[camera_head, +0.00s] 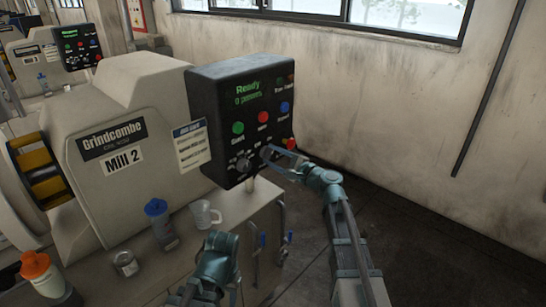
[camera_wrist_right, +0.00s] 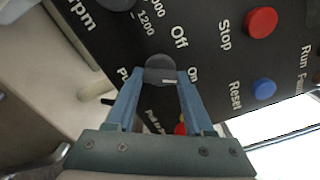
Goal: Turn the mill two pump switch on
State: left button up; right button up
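The black mill two control box (camera_head: 240,115) stands beside the machine labelled Mill 2. Its round dark pump switch knob (camera_wrist_right: 160,68) is in the middle of the right wrist view, with Off and On printed beside it. A white mark on the knob lies nearer On than Off. My right gripper (camera_wrist_right: 161,77) has a blue finger on each side of the knob, and both appear to touch it. In the head view this gripper (camera_head: 268,153) hides much of the knob. My left gripper (camera_head: 205,290) is low in the head view; its fingers are not clear.
Another dark knob (camera_head: 243,164) is left of the gripper. Green (camera_head: 238,128), red (camera_head: 263,117) and blue (camera_head: 284,107) buttons sit above, and a red knob (camera_head: 291,143) is close right. A blue-capped bottle (camera_head: 160,225), mug (camera_head: 205,214) and tin (camera_head: 125,263) stand on the ledge below.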

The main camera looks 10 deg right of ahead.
jog(key=o, duration=0.5)
jog(key=shift+c, duration=0.2)
jog(key=v, duration=1.4)
jog(key=shift+a+f, duration=0.1)
jog(key=s+a+f+n+g+h+p, duration=0.1)
jog(key=s+a+f+n+g, duration=0.35)
jog(key=a, duration=0.35)
jog(key=s+a+f+n+g+p, duration=0.1)
jog(key=s+a+f+n+g, duration=0.4)
jog(key=a, duration=0.3)
jog(key=s+f+n+g+h+p, duration=0.1)
jog(key=s+f+n+g+h, duration=0.1)
jog(key=s+f+n+h, duration=0.2)
jog(key=s+f+n+g+h+p, duration=0.1)
jog(key=s+f+n+g+h, duration=0.2)
jog(key=s+n+h, duration=0.4)
jog(key=s+f, duration=0.1)
jog(key=s, duration=0.1)
jog(key=shift+s+d, duration=0.25)
jog(key=shift+d, duration=0.15)
